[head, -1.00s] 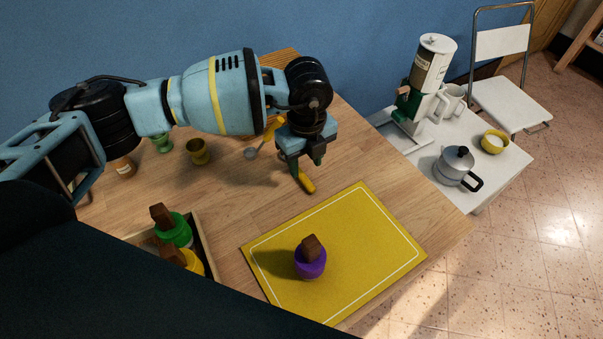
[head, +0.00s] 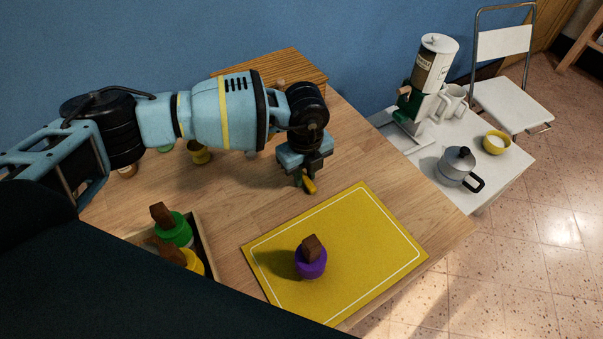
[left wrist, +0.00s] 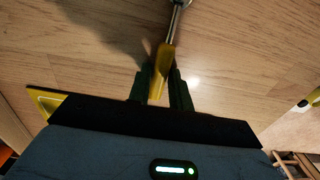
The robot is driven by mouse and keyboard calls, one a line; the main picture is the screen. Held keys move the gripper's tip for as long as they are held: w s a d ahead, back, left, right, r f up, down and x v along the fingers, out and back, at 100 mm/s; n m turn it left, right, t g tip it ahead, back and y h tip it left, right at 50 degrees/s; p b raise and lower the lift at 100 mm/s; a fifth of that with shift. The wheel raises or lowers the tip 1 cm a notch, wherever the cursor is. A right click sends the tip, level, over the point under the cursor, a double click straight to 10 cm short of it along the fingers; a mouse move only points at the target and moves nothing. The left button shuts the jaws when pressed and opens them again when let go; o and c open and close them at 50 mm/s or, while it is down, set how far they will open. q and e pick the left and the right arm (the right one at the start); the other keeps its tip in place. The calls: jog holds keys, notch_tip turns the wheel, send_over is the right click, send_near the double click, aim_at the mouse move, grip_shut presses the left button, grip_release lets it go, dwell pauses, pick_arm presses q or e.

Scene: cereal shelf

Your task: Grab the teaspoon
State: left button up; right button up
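The teaspoon has a yellow handle (head: 310,186) and a thin metal shaft (left wrist: 177,18). Its handle end shows just below my left gripper in the head view, over the wooden table. My left gripper (left wrist: 162,88) has its two dark fingers close on both sides of the yellow handle and looks shut on it. In the head view the left gripper (head: 304,178) points down at the handle, low at the table. The far end of the spoon is cut off in the wrist view. My right gripper is not in view.
A yellow mat (head: 375,235) with a purple-based, brown-topped piece (head: 311,262) lies in front. A wooden tray (head: 205,240) holds green and yellow pieces. A white side table (head: 420,160) holds a moka pot (head: 455,166).

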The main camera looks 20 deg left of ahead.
aim_at(306, 178)
pick_arm(q)
grip_shut()
jog(key=shift+r, duration=0.1)
jog(key=shift+s+d+r, duration=0.1)
jog(key=shift+d+r, duration=0.05)
jog(key=shift+r, duration=0.45)
notch_tip(306, 178, up, 5)
jog(key=shift+r, duration=0.2)
jog(key=s+d, duration=0.4)
jog(key=d, duration=0.1)
jog(key=s+d, duration=0.4)
jog(key=d, duration=0.1)
jog(key=s+d, duration=0.4)
jog(key=d, duration=0.1)
jog(key=shift+s+d+r+b, duration=0.1)
jog(key=shift+d+b, duration=0.15)
jog(key=shift+b, duration=0.1)
